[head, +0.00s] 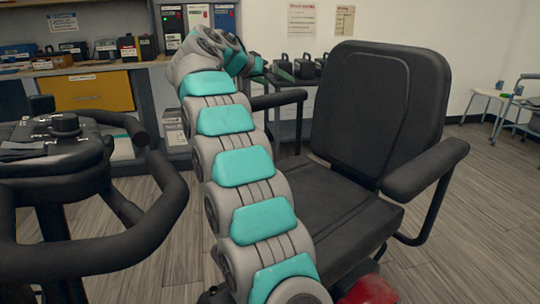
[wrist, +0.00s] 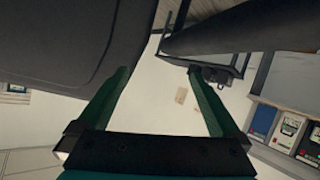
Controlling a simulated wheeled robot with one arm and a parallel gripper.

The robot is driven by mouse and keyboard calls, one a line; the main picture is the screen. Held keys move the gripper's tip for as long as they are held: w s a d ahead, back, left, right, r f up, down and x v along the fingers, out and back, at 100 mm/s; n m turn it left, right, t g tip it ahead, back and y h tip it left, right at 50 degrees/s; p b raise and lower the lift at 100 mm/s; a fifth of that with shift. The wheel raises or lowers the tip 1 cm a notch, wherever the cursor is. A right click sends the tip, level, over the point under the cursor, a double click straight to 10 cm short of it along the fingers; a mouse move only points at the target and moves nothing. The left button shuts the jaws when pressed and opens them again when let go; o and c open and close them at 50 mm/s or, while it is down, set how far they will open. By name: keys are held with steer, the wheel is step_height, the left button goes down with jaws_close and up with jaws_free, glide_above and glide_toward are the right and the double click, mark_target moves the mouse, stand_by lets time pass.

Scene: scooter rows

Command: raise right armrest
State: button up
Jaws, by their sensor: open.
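The scooter seat (head: 372,105) is black and faces toward the front of the picture. Its armrest on the picture's left, the sitter's right side, is a dark pad (head: 278,100) that lies about level, partly behind my arm. My gripper (head: 258,66) is above this armrest in the head view, its fingers small and partly hidden. In the wrist view my gripper (wrist: 158,72) is open with nothing between its green fingers. A dark bar that looks like the armrest (wrist: 240,32) crosses the upper right, near the right fingertip. The seatback (wrist: 60,60) seems to fill the upper left.
The other armrest (head: 427,168) is level at the picture's right. The scooter's handlebar (head: 150,225) loops at the lower left. A dark table with black cases (head: 300,68) stands behind the seat. Shelves and a workbench (head: 92,92) line the back left.

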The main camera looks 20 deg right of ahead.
steer(key=s+a+f+n+g+y+p, duration=0.1)
steer(key=s+a+f+n+y+p, duration=0.1)
steer(key=s, duration=0.9)
steer(key=s+a+f+n+g+y+p, duration=0.1)
steer(key=s+a+f+n+y+p, duration=0.1)
steer(key=s+a+f+n+y, duration=0.3)
steer(key=shift+s+a+f+n+g, duration=0.4)
steer(key=shift+s+a+f, duration=1.45)
steer(key=shift+s+f, duration=1.15)
steer(key=shift+s+r, duration=0.2)
